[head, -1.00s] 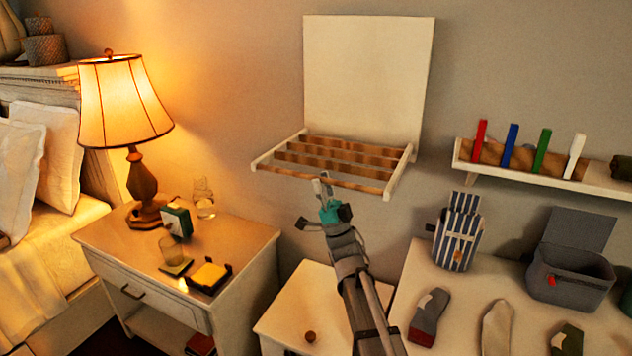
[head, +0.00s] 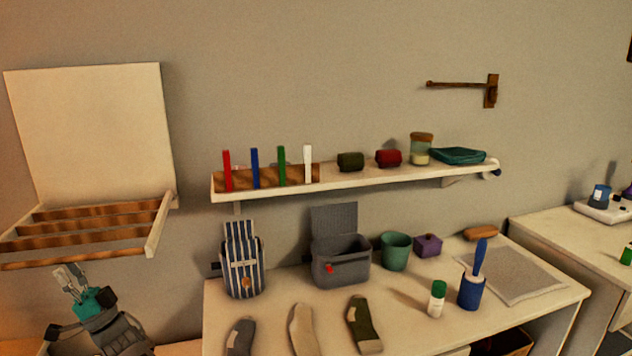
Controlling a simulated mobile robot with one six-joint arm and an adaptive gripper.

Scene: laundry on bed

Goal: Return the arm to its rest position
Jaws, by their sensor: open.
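My gripper (head: 68,282) is at the lower left of the head view, at the end of my grey arm with its teal part. Its fingers point up and to the left, apart and with nothing between them. It is in front of and below the wall-mounted wooden drying rack (head: 80,231), apparently clear of its slats. Most of my arm is cut off by the bottom edge of the picture.
A white table (head: 400,325) holds socks, a striped bag (head: 243,265), a grey bin (head: 340,262), a green cup (head: 396,251) and a blue brush holder (head: 472,290). A wooden wall arm (head: 465,86) sticks out at upper right.

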